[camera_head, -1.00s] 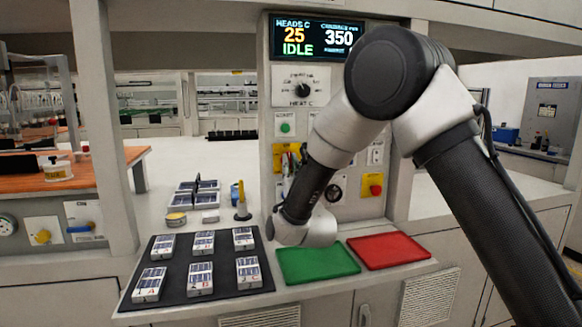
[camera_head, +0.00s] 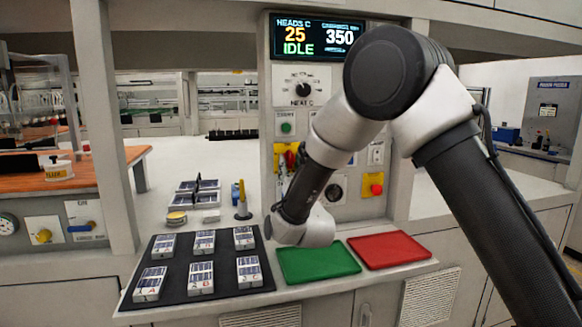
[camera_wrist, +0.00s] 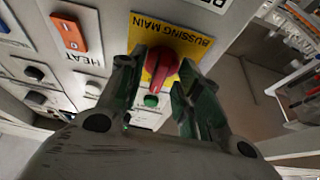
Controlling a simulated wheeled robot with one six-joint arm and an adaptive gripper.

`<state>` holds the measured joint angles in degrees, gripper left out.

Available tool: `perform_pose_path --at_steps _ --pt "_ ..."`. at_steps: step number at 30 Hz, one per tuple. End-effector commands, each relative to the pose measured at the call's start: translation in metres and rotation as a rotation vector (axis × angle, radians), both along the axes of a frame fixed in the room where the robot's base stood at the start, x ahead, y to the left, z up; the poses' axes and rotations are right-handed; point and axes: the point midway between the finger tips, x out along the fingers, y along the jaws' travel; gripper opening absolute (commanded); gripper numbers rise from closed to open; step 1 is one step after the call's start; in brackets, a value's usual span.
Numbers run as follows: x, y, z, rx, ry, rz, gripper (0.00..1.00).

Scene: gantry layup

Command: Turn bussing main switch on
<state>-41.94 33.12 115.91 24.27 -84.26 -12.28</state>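The bussing main switch (camera_wrist: 162,62) is a red rotary handle on a yellow plate (camera_wrist: 196,45) marked BUSSING MAIN, which appears upside down in the wrist view. In the head view, the red handle (camera_head: 290,160) shows partly beside my arm, on the panel's left side. My gripper (camera_wrist: 154,76) is at the handle, one finger on either side of its lower part. The fingers are apart, with a gap between them; I cannot tell whether either touches the handle. In the head view my wrist mostly hides the gripper.
An orange rocker switch (camera_wrist: 68,32) and a HEAT label are left of the plate; a green button (camera_wrist: 151,101) is below it. In the head view, a heat dial (camera_head: 303,90), red button (camera_head: 373,185), green tray (camera_head: 315,264) and red tray (camera_head: 392,249) are near my arm.

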Motion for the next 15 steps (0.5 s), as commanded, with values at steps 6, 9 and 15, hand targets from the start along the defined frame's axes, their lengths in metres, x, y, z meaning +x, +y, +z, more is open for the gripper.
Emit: perform_pose_path --at_steps 6,9,15 --pt "-0.009 -0.002 -0.004 0.000 0.000 0.001 0.34" --pt "-0.025 -0.006 -0.011 -0.003 0.001 0.001 0.34" --pt "-0.066 -0.017 -0.029 -0.004 0.002 0.002 0.34"
